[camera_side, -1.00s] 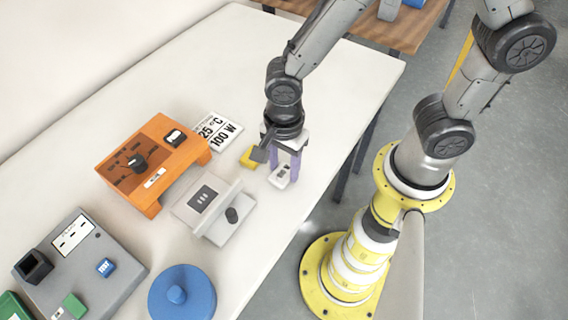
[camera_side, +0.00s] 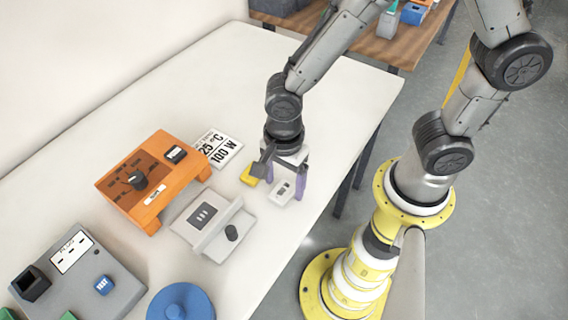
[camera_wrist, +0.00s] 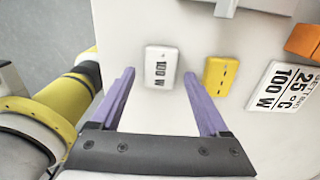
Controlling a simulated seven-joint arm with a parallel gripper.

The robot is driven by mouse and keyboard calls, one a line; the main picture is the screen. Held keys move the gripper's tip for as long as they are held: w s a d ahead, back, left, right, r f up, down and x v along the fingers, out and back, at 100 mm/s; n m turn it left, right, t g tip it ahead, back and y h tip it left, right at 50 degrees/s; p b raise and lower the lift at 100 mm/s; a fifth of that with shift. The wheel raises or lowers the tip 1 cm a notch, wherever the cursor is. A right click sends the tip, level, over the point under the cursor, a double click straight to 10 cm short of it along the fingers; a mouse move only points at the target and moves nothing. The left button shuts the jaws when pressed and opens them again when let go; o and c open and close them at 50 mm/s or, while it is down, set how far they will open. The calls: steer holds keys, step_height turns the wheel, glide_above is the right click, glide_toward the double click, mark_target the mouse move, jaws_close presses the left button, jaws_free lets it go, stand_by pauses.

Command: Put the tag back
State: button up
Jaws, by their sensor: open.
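In the wrist view the tag lies between the fingertip lines, apart from both fingers. In the side view my gripper (camera_side: 285,187) hangs over the tag; the exact height is hard to tell. A small yellow block (camera_wrist: 220,75) with dark marks lies just right of the right finger, and shows left of the gripper in the side view (camera_side: 249,174).
A white card (camera_side: 218,147) reading "25 °C 100 W" lies beside the orange box (camera_side: 170,192) with a knob. A grey stand (camera_side: 213,226) is in front. A grey panel (camera_side: 108,290) and a blue round lid (camera_side: 180,303) are nearer.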

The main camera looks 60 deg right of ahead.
mark_target(284, 188)
step_height(284, 188, up, 10)
steer(key=r, duration=0.1)
steer(key=s+d+r+n+t, duration=0.2)
steer(key=s+d+r+n, duration=0.1)
steer(key=d+n, duration=0.4)
steer(key=s+d+r+n+t, duration=0.3)
steer(key=d+r+n, duration=0.3)
steer(key=n, duration=0.5)
steer(key=shift+s+d+t, duration=0.3)
steer(key=shift+s+d, duration=0.25)
steer(key=shift+d, duration=0.35)
